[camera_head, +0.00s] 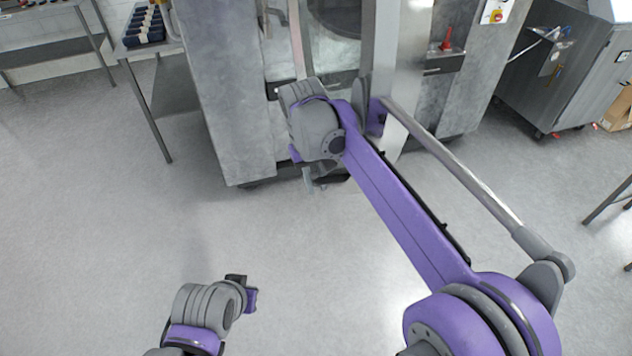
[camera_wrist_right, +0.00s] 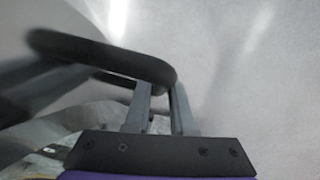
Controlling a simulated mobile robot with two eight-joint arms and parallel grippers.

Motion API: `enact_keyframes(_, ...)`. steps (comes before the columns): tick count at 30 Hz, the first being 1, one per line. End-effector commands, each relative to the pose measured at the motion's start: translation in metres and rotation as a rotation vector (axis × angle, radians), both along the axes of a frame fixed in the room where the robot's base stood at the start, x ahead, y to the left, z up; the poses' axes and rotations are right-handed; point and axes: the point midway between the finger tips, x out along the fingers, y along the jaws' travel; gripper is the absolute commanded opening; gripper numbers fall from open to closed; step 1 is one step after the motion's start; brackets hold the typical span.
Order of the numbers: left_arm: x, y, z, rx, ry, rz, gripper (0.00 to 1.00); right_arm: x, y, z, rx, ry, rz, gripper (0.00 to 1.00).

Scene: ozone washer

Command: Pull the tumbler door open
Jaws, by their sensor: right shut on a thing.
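The tumbler is a large grey metal machine (camera_head: 226,95) at the top middle of the head view, with a glass-fronted door (camera_head: 340,50) partly hidden by my right arm. My right gripper (camera_head: 310,182) is low in front of it, mostly hidden by its wrist. In the right wrist view the right gripper (camera_wrist_right: 161,100) has its two grey fingers shut on a black loop-shaped handle (camera_wrist_right: 95,48), near the loop's rounded end. The handle is blurred. My left gripper (camera_head: 240,284) is low over bare floor, away from the machine; its fingers do not show clearly.
A metal table (camera_head: 185,95) with dark items stands left of the machine. A grey cabinet on wheels (camera_head: 562,80) stands at right. A red cone-shaped item (camera_head: 447,42) sits on the machine's right front. The floor (camera_head: 120,250) before the machine is clear.

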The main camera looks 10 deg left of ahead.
Motion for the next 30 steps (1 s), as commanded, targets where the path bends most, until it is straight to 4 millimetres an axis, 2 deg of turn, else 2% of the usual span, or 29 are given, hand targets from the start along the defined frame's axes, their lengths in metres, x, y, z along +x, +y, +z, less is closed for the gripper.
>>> enact_keyframes(1,0.000,0.000,0.001,0.000,0.000,0.000,0.00,0.001,0.000,0.001,0.001,-0.003,-0.001,0.00)
enact_keyframes(2,0.000,0.000,0.001,0.000,0.000,0.000,0.00,0.001,0.000,0.001,0.001,-0.003,-0.001,0.24)
enact_keyframes(6,0.000,0.000,0.000,0.000,0.000,0.000,0.00,0.001,0.000,0.001,0.000,-0.002,-0.001,0.49)
enact_keyframes(7,0.000,0.000,0.000,0.000,0.000,0.000,0.00,0.001,0.000,0.001,0.000,-0.002,-0.001,0.52)
enact_keyframes(15,0.000,0.000,0.000,0.000,0.000,0.000,0.00,0.000,0.000,0.001,0.000,-0.001,0.000,0.52)
enact_keyframes(19,0.001,0.000,0.002,0.000,-0.001,0.000,0.00,0.000,0.001,0.010,0.000,-0.001,0.000,0.52)
enact_keyframes(30,0.007,0.000,0.013,0.000,-0.013,0.000,0.00,-0.003,0.008,0.082,0.000,-0.002,0.001,0.52)
